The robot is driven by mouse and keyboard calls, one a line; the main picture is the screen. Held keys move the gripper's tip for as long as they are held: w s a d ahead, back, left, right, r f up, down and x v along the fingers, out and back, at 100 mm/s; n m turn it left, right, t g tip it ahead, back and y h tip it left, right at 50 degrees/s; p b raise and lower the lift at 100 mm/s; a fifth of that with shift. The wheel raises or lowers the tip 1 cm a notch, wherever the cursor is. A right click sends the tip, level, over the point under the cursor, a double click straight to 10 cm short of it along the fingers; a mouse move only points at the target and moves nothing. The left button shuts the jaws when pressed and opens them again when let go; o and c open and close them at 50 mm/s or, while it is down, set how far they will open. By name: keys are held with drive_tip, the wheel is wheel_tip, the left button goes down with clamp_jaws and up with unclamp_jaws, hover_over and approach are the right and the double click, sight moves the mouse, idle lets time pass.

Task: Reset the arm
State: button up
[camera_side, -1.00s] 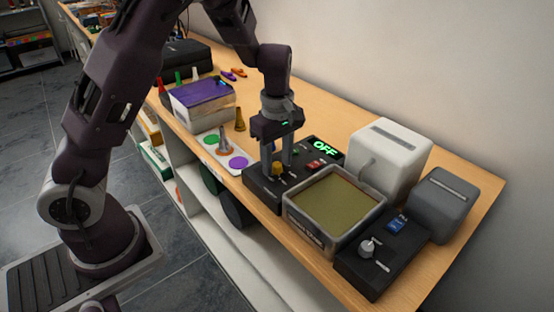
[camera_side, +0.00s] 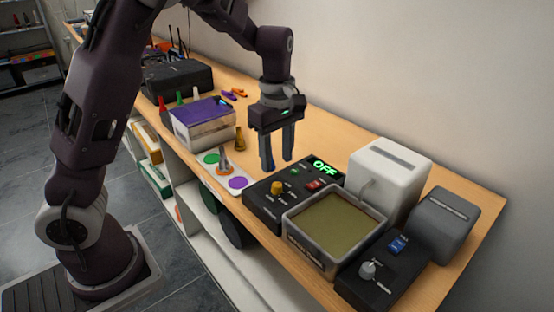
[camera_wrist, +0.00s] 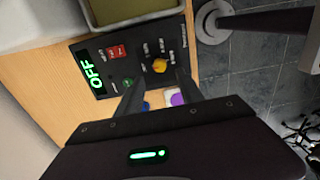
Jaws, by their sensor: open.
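My gripper (camera_side: 278,163) is open and empty. In the side view it hangs in the air above the wooden bench, fingers pointing down, behind and above the black control box (camera_side: 266,205). That box has a yellow knob (camera_side: 277,187), a red switch (camera_side: 316,184) and a green display reading OFF (camera_side: 325,167). In the wrist view my gripper's fingers (camera_wrist: 156,95) reach toward the same box, with its yellow knob (camera_wrist: 159,66) and red switch (camera_wrist: 117,52) in sight. The fingers touch nothing that I can see.
A tub of olive-coloured contents (camera_side: 335,226) stands right of the box, with a white device (camera_side: 388,172), a grey device (camera_side: 443,222) and a second black box (camera_side: 376,281). Left are a white pad with coloured circles (camera_side: 223,171) and a purple-topped container (camera_side: 203,120). The wall borders the bench.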

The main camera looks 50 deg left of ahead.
drive_tip(key=s+d+r+m+t+h, duration=0.2)
drive_tip(key=s+d+r+m, duration=0.1)
drive_tip(key=s+r+m, duration=0.4)
drive_tip(key=s+r+m+t+y, duration=0.1)
drive_tip(key=s+r+m, duration=0.1)
drive_tip(key=s+m, duration=0.3)
drive_tip(key=s+d+r+m+t+y, duration=0.1)
drive_tip(key=s+m+t, duration=0.1)
drive_tip(key=s+m, duration=0.4)
drive_tip(key=s, duration=0.5)
drive_tip(key=shift+s+d+r+t, duration=0.2)
drive_tip(key=shift+d+r+t, duration=0.1)
drive_tip(key=shift+r, duration=0.05)
